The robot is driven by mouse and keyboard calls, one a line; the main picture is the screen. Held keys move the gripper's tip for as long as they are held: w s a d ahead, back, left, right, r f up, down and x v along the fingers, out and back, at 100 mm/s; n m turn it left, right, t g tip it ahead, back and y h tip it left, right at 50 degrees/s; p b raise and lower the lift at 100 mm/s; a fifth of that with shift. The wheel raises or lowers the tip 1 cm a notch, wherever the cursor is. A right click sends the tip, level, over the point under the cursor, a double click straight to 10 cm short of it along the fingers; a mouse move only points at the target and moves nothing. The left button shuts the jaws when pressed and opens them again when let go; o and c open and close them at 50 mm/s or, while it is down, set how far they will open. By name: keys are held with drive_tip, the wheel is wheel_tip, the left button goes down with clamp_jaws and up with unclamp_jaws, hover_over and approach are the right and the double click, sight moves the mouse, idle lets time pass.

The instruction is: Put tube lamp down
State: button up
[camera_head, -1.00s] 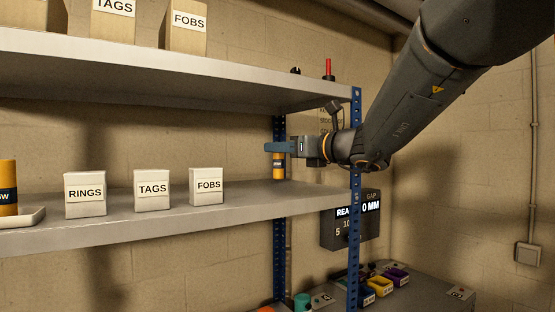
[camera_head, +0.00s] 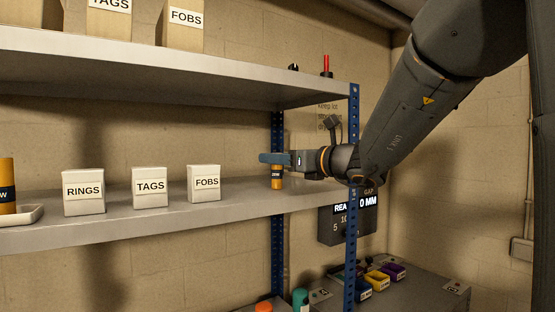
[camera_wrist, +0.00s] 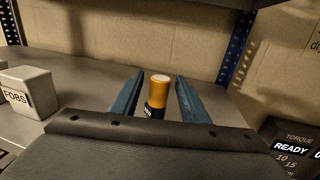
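The tube lamp (camera_head: 277,177) is a short orange cylinder with a dark label band, standing upright on the lower grey shelf near the blue rear post. In the wrist view the lamp (camera_wrist: 158,91) shows its pale top between the two blue fingers. My gripper (camera_head: 268,158) reaches in level from the right, its fingers around the lamp's upper part. In the wrist view my gripper (camera_wrist: 158,82) shows a narrow gap on each side of the lamp, so it looks open. The lamp's foot is partly hidden in the wrist view.
White boxes marked RINGS (camera_head: 83,192), TAGS (camera_head: 150,187) and FOBS (camera_head: 204,183) stand left on the lower shelf (camera_head: 235,198). The upper shelf (camera_head: 200,84) hangs above my gripper. The blue front post (camera_head: 352,135) is close to my wrist.

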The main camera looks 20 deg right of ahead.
drive_tip(key=shift+r, duration=0.1)
drive_tip(key=shift+s+d, duration=0.2)
drive_tip(key=shift+s, duration=0.05)
drive_tip(key=b+v, duration=0.3)
drive_tip(key=v, duration=0.8)
drive_tip(key=shift+s, duration=0.2)
drive_tip(key=shift+a, duration=0.1)
